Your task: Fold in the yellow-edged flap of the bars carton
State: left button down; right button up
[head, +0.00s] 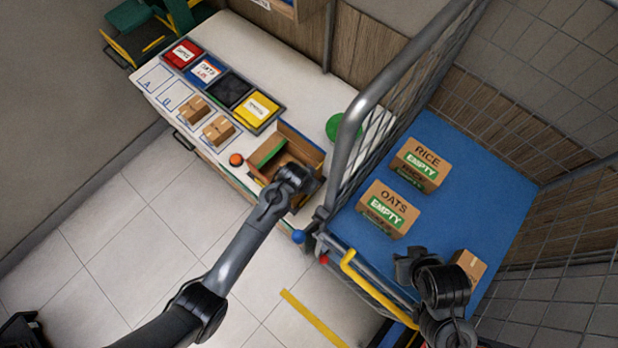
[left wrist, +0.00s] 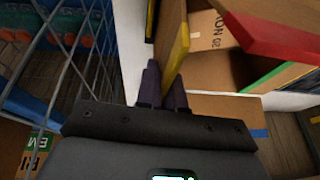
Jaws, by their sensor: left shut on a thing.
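The open brown carton (head: 305,150) stands at the right front end of the white table, with its flaps up. It also shows in the left wrist view (left wrist: 208,55). The yellow-edged flap (left wrist: 174,45) stands up between the fingers of my left gripper (left wrist: 164,92), which is shut on it. In the head view my left gripper (head: 297,190) is at the carton's front right, and hides part of it. The red-edged flap (left wrist: 272,35) and the blue-edged flap (left wrist: 215,112) spread outward. My right gripper (head: 408,264) is over the blue cart, beside a small brown box (head: 468,264); its jaws are unclear.
A mesh cage cart with a blue deck (head: 500,190) stands right of the table, its rail close to my left gripper. It carries the rice box (head: 421,165) and oats box (head: 387,210). Coloured bins (head: 232,92), small boxes (head: 218,130) and an orange button (head: 236,159) lie left of the carton.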

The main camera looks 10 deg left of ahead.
pick_arm(q)
jog(key=shift+w+a+r+g+h+p, duration=0.15)
jog(key=shift+a+g+h+p, duration=0.05)
jog(key=shift+g+h+p, duration=0.25)
jog(key=shift+w+a+f+n+g+h, duration=0.1)
jog(key=shift+a+f+n+g+h, duration=0.2)
jog(key=shift+h, duration=0.35)
jog(key=shift+d+r, duration=0.1)
jog(key=c, duration=1.3)
grip_release()
jog(key=shift+c, duration=0.2)
